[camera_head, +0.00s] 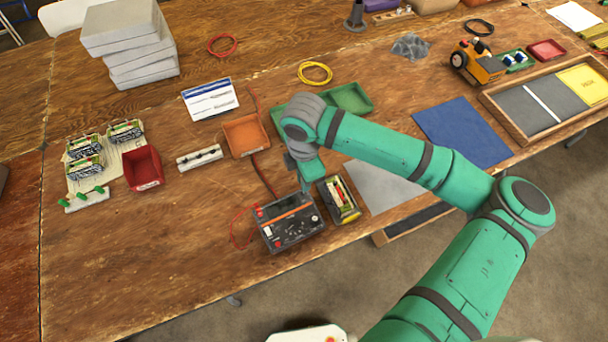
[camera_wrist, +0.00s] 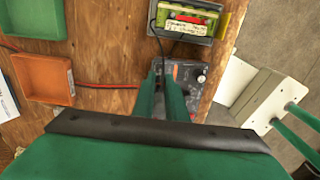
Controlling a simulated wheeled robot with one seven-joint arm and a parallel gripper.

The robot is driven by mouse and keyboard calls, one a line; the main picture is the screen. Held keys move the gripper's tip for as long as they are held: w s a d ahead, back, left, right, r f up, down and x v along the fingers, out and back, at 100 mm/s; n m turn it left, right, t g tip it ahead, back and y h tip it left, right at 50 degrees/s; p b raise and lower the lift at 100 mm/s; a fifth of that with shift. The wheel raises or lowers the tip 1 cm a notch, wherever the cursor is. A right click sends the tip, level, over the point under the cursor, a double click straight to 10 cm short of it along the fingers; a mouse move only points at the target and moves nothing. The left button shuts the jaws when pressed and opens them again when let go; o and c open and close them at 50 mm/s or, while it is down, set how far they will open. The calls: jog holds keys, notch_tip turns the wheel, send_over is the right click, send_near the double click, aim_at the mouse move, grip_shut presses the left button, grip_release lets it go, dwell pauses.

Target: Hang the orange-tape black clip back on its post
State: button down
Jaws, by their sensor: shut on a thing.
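My gripper (camera_head: 309,186) points down just over the back right edge of a dark charger box (camera_head: 290,228) with an orange stripe, and its fingers show in the wrist view (camera_wrist: 164,92). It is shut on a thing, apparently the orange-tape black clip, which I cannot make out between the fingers. A black cable (camera_wrist: 153,42) runs from the fingers toward a battery case (camera_wrist: 183,18). The charger's face (camera_wrist: 187,74) shows partly beside the fingers. The clip's post cannot be told apart from the fittings on the charger.
The battery case also stands close right of the charger in the head view (camera_head: 340,201). A red cable (camera_head: 236,226) loops at the charger's left. An orange tray (camera_head: 246,135) and a green tray (camera_head: 349,97) lie behind. The table front left is clear.

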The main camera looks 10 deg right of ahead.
jog(key=shift+f, duration=1.35)
jog(key=shift+f, duration=0.2)
dwell(0.9)
jog(key=c, duration=1.7)
grip_release()
jog(key=shift+o, duration=1.1)
jog(key=shift+r, duration=0.1)
jog(key=shift+r, duration=3.65)
